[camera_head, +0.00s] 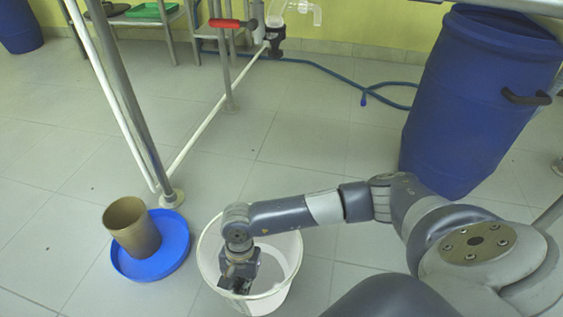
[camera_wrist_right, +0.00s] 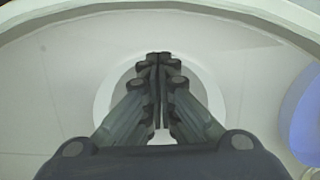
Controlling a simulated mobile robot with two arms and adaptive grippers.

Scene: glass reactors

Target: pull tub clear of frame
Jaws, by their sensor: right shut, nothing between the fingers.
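The white tub (camera_head: 291,280) stands on the tiled floor at the bottom middle of the head view. Its pale rim and wall (camera_wrist_right: 230,40) fill most of the right wrist view. My right gripper (camera_head: 236,284) reaches down over the tub's opening, and its fingertips appear inside or just over it. In the right wrist view the fingers (camera_wrist_right: 158,65) are pressed together with nothing between them. The metal frame (camera_head: 125,90) rises at the left, its foot on the floor left of the tub. My left gripper is not in view.
A blue lid (camera_head: 176,247) with a brown cylinder (camera_head: 131,229) on it lies left of the tub. A large blue barrel (camera_head: 467,110) stands at the right. A blue hose (camera_head: 335,74) crosses the floor behind. The floor between tub and barrel is partly clear.

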